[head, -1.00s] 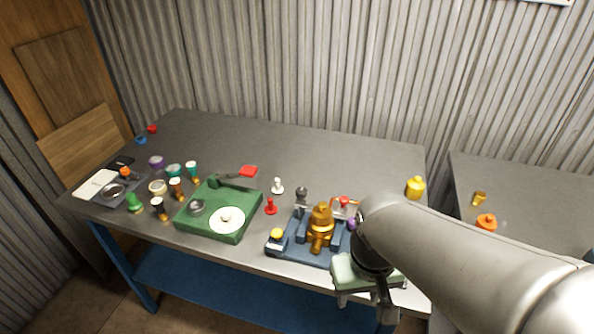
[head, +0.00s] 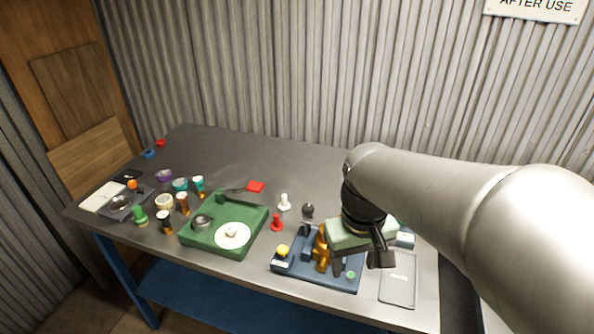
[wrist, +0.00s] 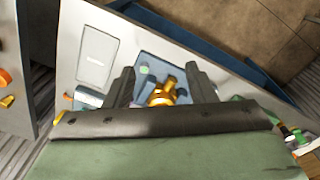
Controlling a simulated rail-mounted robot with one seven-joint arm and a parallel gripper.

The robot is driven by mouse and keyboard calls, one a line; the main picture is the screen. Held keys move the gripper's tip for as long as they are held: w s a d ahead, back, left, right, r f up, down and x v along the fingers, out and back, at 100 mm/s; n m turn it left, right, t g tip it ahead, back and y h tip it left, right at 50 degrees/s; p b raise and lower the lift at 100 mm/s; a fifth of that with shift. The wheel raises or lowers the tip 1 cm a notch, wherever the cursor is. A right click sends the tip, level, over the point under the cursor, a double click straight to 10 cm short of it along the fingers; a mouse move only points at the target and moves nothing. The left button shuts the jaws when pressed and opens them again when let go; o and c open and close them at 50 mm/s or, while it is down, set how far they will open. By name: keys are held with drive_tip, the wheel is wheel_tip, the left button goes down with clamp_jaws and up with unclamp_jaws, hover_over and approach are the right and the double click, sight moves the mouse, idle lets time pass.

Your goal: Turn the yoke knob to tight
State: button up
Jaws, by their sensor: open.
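The blue fixture base (head: 290,268) stands at the table's front edge and holds a brass valve body (head: 320,252). In the wrist view, the brass part (wrist: 163,92) lies between my finger tips, with the blue base (wrist: 150,66) around it. A dark round knob (head: 308,210) stands behind the base. I cannot tell for certain which part is the yoke knob; my gripper covers part of the fixture. My gripper (head: 358,262) is open above the right part of the fixture. Its two dark fingers (wrist: 160,88) are apart, with nothing visibly held.
A flat grey tray (head: 398,285) lies to the right. A green unit (head: 225,212), a red peg (head: 277,222) and a white peg (head: 284,201) stand left. The back middle of the table is clear.

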sight(308, 207)
drive_tip(key=w+a+r+n+b, duration=0.25)
drive_tip(key=w+r, duration=0.25)
drive_tip(key=w, duration=0.8)
drive_tip(key=w+a+r+n+b, duration=0.1)
drive_tip(key=w+a+r+n, duration=0.25)
drive_tip(key=w, duration=0.85)
drive_tip(key=shift+m, duration=0.4)
drive_tip(key=f, duration=1.1)
drive_tip(key=f+b, duration=0.1)
drive_tip(key=f, duration=0.4)
drive_tip(key=shift+w+d+f, duration=0.15)
drive_tip(key=shift+d+f, duration=0.15)
drive_tip(key=shift+d, duration=0.05)
drive_tip(key=shift+c, duration=0.3)
drive_tip(key=c, duration=0.9)
